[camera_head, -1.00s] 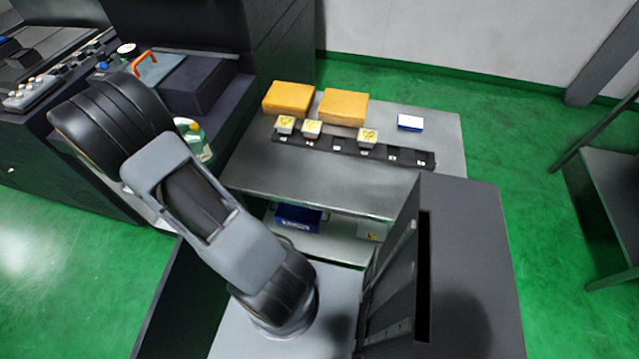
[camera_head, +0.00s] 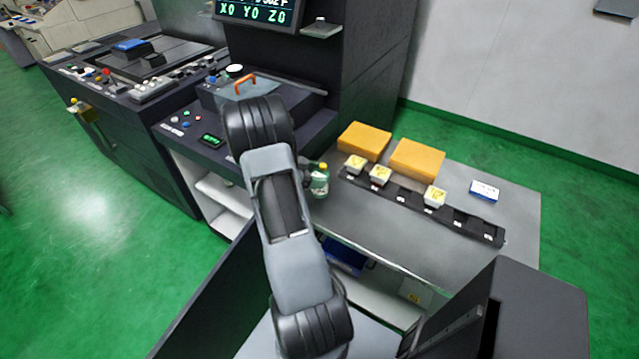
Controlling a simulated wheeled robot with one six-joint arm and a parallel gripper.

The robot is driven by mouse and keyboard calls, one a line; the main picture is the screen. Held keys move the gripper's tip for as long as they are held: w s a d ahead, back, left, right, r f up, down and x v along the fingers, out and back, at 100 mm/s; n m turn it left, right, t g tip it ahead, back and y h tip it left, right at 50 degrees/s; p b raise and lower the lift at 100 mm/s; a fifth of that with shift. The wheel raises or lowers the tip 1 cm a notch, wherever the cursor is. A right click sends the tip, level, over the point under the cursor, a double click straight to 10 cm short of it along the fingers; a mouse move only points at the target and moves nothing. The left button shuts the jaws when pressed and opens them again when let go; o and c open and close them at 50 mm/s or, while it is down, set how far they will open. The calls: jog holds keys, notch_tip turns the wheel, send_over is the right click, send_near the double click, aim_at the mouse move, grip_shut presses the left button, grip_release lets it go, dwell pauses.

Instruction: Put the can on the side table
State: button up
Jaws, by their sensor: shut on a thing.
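The grey metal table (camera_head: 375,225), which seems to be the side table, stands beside the dark machine. In the picture the can overlaps the table's left end; I cannot tell how high above it the can is.
Two yellow-orange blocks (camera_head: 365,142) (camera_head: 417,159) lie at the table's back. A black slotted strip (camera_head: 470,226) holds several small pale blocks. A blue-white box (camera_head: 484,190) lies at right. Bare top shows in front of the strip. The machine (camera_head: 200,130) stands left.

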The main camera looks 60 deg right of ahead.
jog(key=shift+s+d+f, duration=0.25)
jog(key=shift+f, duration=0.2)
jog(key=shift+s+d+f, duration=0.1)
jog(key=shift+d+f, duration=0.05)
jog(key=shift+f, duration=1.55)
jog(key=shift+f, duration=0.2)
jog(key=o, duration=1.1)
jog(key=shift+r, duration=0.1)
